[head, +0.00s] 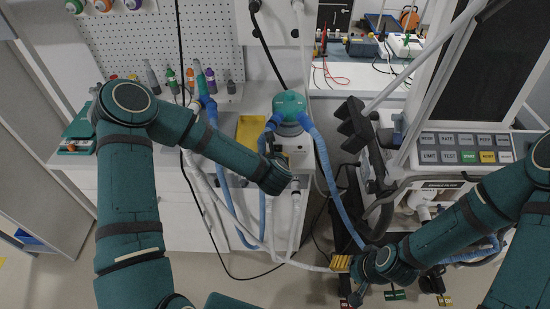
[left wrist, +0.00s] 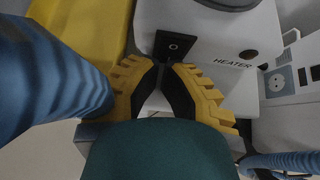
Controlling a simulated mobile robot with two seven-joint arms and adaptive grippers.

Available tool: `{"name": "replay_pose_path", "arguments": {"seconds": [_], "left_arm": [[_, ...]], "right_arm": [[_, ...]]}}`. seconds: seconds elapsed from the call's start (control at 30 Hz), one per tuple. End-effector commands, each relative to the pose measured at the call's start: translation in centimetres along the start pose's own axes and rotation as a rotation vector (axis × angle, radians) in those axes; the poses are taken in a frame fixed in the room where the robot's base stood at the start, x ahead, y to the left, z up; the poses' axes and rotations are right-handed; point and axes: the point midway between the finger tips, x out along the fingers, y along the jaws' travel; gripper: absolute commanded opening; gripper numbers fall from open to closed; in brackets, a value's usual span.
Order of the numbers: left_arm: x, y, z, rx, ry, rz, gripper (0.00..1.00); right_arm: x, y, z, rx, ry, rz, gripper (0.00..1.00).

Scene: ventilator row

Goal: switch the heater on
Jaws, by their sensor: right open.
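The white heater (head: 297,145) stands on the counter under a teal-topped chamber (head: 289,104), partly covered by my left arm in the head view. In the left wrist view the heater's front (left wrist: 226,75) bears the word HEATER. Its black rocker switch (left wrist: 174,46) shows a light round mark. My left gripper (left wrist: 160,66) has yellow, black-padded fingers, with tips together just below the switch; I cannot tell whether they touch it. Nothing shows between them. My right gripper (head: 346,281) is open and empty, low in front of the ventilator cart.
Blue hoses (head: 323,160) loop from the chamber down past the counter, and one passes close to the left gripper. A yellow tray (head: 250,131) lies left of the heater. The ventilator panel (head: 464,148) stands at the right. Cables hang around the counter front.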

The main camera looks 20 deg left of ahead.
Motion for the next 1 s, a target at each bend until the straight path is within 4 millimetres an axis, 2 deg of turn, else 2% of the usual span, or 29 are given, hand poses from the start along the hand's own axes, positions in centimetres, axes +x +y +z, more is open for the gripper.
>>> {"name": "replay_pose_path", "arguments": {"seconds": [0.17, 0.53, 1.0], "left_arm": [[0.2, 0.0, -0.1, 0.001, -0.015, 0.0, 0.0], [1.3, 0.0, -0.2, 0.002, -0.136, 0.001, 0.0], [1.1, 0.2, 0.1, 0.0, -0.135, 0.005, 0.0]], "right_arm": [[0.6, 0.2, 0.1, -0.001, -0.001, 0.0, 0.58], [4.5, 1.7, 0.7, -0.007, -0.009, -0.002, 0.58], [4.1, 1.5, 0.7, -0.007, -0.008, -0.002, 0.58]]}}
